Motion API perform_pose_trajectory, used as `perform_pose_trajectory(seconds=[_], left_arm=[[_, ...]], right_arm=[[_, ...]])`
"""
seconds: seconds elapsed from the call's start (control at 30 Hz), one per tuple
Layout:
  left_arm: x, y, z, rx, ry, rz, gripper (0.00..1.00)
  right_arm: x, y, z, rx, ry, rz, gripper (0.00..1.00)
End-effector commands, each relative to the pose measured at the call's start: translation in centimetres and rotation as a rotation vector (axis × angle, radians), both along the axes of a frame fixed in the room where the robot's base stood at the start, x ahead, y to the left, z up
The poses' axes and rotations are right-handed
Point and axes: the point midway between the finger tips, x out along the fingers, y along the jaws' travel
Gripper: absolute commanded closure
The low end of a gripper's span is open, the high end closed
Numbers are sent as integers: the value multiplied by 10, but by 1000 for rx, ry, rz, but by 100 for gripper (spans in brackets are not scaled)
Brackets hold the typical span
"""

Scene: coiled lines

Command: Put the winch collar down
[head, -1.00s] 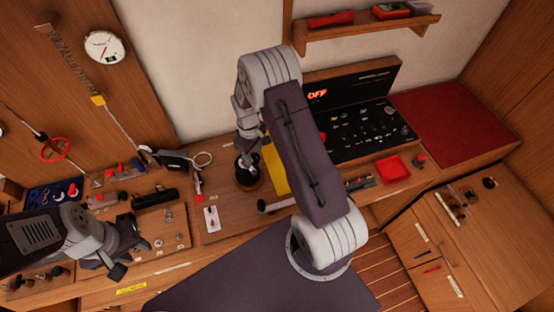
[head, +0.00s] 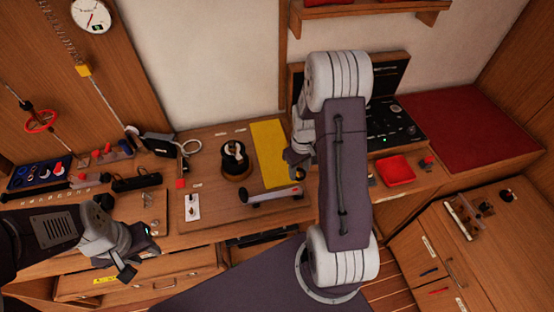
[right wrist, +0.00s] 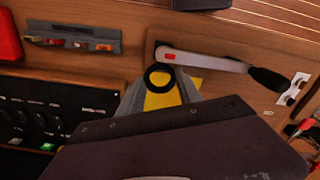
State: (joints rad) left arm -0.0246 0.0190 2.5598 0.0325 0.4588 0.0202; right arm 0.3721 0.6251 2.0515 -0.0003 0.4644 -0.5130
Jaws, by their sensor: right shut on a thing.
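The winch collar, a small black ring, shows in the right wrist view (right wrist: 159,77). My right gripper (right wrist: 160,88) is shut on it, with the grey fingers either side. A yellow mat (right wrist: 158,100) lies beneath, and it also shows in the head view (head: 267,145). In the head view my right gripper (head: 298,168) is at the mat's right edge, partly behind my own arm, and the collar cannot be made out. The winch (head: 235,160), dark on a round wooden base, stands left of the mat. My left gripper (head: 138,262) is open and empty above the bench front.
A black switch panel (head: 395,125) and a red tray (head: 396,170) are at the right. The bench behind the winch is mostly clear.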

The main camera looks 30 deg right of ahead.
Motion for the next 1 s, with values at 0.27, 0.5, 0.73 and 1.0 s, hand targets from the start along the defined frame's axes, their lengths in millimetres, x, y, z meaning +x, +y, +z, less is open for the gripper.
perform_pose_trajectory(seconds=[0.27,0.5,0.73,1.0], left_arm=[[0,0,25,0,0,0,64],[0,0,27,0,0,0,64],[0,0,43,0,0,0,64],[0,0,42,0,0,0,64]], right_arm=[[70,20,-41,1,2,3,100],[88,24,-54,0,1,1,100],[86,24,-85,1,4,1,100],[88,24,-94,0,0,1,100]])
